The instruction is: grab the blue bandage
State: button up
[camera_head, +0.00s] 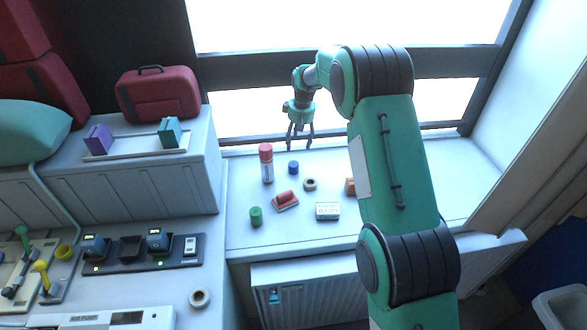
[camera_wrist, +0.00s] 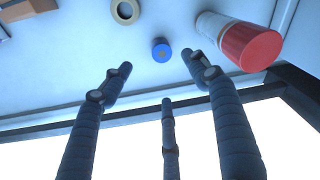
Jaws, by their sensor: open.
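The blue bandage (camera_head: 293,168) is a small blue roll on the white counter, near the window. In the wrist view the blue bandage (camera_wrist: 161,49) shows beyond my fingertips, roughly centred between the two outer fingers. My gripper (camera_head: 299,138) is at the back of the counter by the window, apart from the bandage. In the wrist view the fingers of my gripper (camera_wrist: 160,80) are spread wide with nothing between them. Nothing hides the bandage.
A red-capped spray can (camera_head: 267,163) stands left of the bandage, and a tan ring roll (camera_head: 310,184) lies close in front. A green roll (camera_head: 256,215), a red block (camera_head: 286,199), a white box (camera_head: 327,211) and an orange-brown box (camera_head: 350,186) are also on the counter.

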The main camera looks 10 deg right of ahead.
jog(key=f, duration=0.1)
jog(key=w+f, duration=0.1)
jog(key=shift+w+a+f, duration=0.1)
jog(key=shift+w+f, duration=0.05)
jog(key=shift+f, duration=0.2)
jog(key=shift+f, duration=0.1)
send_over(294, 164)
jog(key=f, duration=0.7)
jog(key=shift+s+d, duration=0.2)
jog(key=shift+s, duration=0.2)
jog(key=shift+w+f, duration=0.1)
jog(key=shift+f, duration=0.55)
jog(key=shift+f+b, duration=0.15)
jog(key=shift+b, duration=0.15)
jog(key=shift+w+a+f, duration=0.15)
jog(key=shift+w+f, duration=0.05)
jog(key=shift+f, duration=1.05)
jog(key=shift+w+a+f, duration=0.15)
jog(key=shift+f, duration=1.05)
